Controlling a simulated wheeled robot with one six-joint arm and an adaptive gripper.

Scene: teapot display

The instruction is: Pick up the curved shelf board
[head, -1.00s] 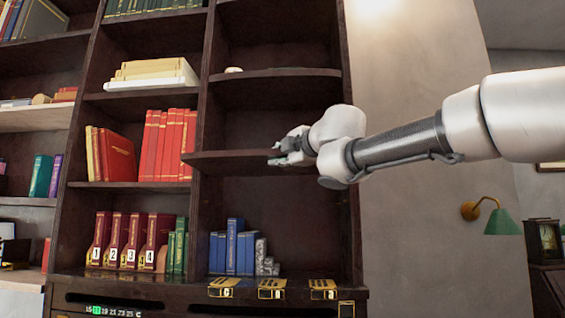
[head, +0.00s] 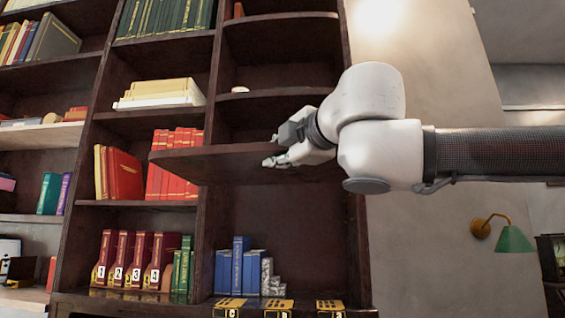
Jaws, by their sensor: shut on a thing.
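The curved shelf board (head: 215,164) is a dark brown board in the right bay of the bookcase, and its left end reaches out in front of the red books in the middle bay. My gripper (head: 277,150) comes in from the right and is shut on the board's front edge. The board's right part is partly hidden behind my gripper and wrist.
Fixed shelves with a small pale item (head: 240,89) are above the board. Red books (head: 176,150) stand close behind the board's left end. A green wall lamp (head: 513,239) is at the right.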

